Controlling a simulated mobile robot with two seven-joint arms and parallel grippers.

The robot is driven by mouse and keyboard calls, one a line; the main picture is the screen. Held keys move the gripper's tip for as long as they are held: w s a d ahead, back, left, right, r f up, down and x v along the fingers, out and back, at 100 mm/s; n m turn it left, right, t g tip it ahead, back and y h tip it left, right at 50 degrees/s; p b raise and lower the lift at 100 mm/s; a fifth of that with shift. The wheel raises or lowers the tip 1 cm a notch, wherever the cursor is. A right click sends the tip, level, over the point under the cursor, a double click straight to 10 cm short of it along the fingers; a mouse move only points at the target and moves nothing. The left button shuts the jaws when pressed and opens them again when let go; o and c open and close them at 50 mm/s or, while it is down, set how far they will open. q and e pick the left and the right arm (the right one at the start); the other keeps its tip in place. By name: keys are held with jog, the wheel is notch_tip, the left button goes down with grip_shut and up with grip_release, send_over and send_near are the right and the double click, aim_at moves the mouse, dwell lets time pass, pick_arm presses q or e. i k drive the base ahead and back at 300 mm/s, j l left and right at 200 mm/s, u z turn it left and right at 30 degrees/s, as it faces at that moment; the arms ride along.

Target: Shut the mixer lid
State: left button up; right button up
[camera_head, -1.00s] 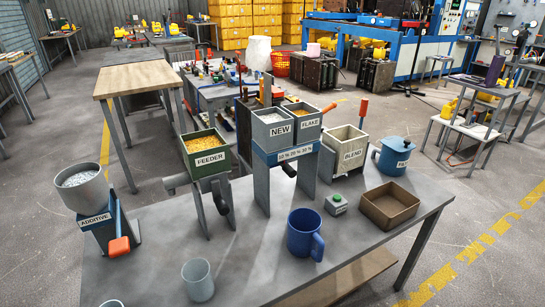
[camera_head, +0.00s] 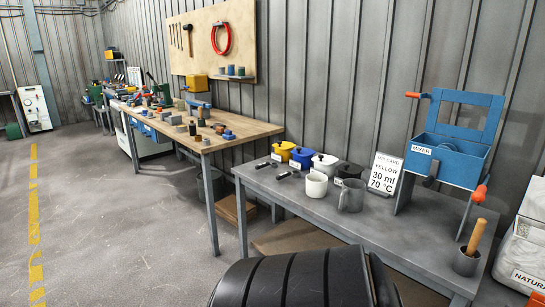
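The mixer (camera_head: 447,163) is a blue box on a grey stand at the right of the head view, on a grey table. Its lid (camera_head: 468,98) is a blue frame with openings, standing upright at the back of the box, so the mixer is open. An orange handle (camera_head: 412,95) sticks out to the left from the lid's top corner. An orange crank grip (camera_head: 480,193) is at the box's right side. Neither of my grippers is in view.
The grey table (camera_head: 333,211) also holds a sign (camera_head: 385,174), a grey mug (camera_head: 351,196), a white mug (camera_head: 316,184), several lidded pots and a pestle (camera_head: 476,237) in a cup. A white sack (camera_head: 522,250) stands at the right. Open floor (camera_head: 110,225) lies at the left.

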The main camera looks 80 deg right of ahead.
aim_at(496, 103)
jog(key=z, duration=1.7)
